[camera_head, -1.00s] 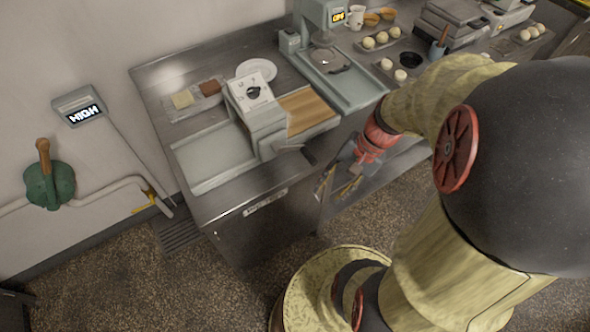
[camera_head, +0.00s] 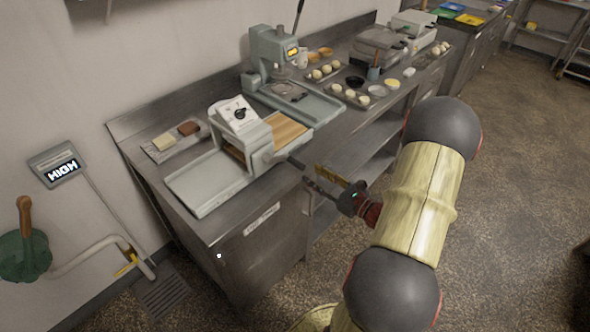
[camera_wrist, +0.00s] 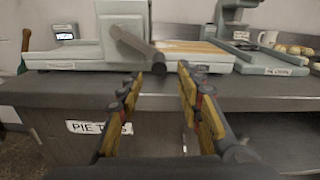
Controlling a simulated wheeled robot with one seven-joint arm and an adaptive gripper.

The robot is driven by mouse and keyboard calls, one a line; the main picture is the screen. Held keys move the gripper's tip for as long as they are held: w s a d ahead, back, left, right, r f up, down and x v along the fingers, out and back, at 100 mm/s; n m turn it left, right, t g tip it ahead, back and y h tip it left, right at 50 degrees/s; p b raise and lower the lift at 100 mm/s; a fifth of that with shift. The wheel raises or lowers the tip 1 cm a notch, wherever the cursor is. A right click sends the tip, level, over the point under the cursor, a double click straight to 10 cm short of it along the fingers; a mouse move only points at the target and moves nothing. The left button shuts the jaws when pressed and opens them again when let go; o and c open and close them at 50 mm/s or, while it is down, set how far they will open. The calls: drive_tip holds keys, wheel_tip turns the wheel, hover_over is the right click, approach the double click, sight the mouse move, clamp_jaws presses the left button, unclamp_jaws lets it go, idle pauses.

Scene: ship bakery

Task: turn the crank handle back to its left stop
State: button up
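The sheeter (camera_head: 262,143), a pale grey machine with a white dial top, stands on the steel counter. Its dark grey crank handle (camera_head: 293,162) sticks out from the front side, towards my gripper (camera_head: 313,176). In the wrist view the crank's arm slopes down and right from its hub, and the crank handle (camera_wrist: 158,61) ends in a round grip facing me. My gripper (camera_wrist: 159,75) is open and empty, with its yellow-padded fingers on either side of the grip's end in the picture. I cannot tell whether the fingertips reach around it; no contact shows.
The steel counter (camera_head: 150,185) edge and its labelled front lie just below and ahead of my gripper. A press (camera_head: 272,65) and trays of dough balls stand further right. The floor in front is free.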

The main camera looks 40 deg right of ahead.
sight(289, 158)
drive_tip(key=shift+w+a+r+b, duration=0.1)
drive_tip(key=shift+w+b, duration=0.25)
drive_tip(key=shift+w, duration=0.95)
drive_tip(key=shift+w+a+f+b, duration=0.15)
drive_tip(key=shift+w+b, duration=0.2)
drive_tip(key=shift+w, duration=0.95)
drive_tip(key=shift+w+a+r+b, duration=0.15)
drive_tip(key=shift+w+b, duration=0.2)
drive_tip(key=shift+w, duration=0.95)
drive_tip(key=shift+c, duration=1.4)
clamp_jaws()
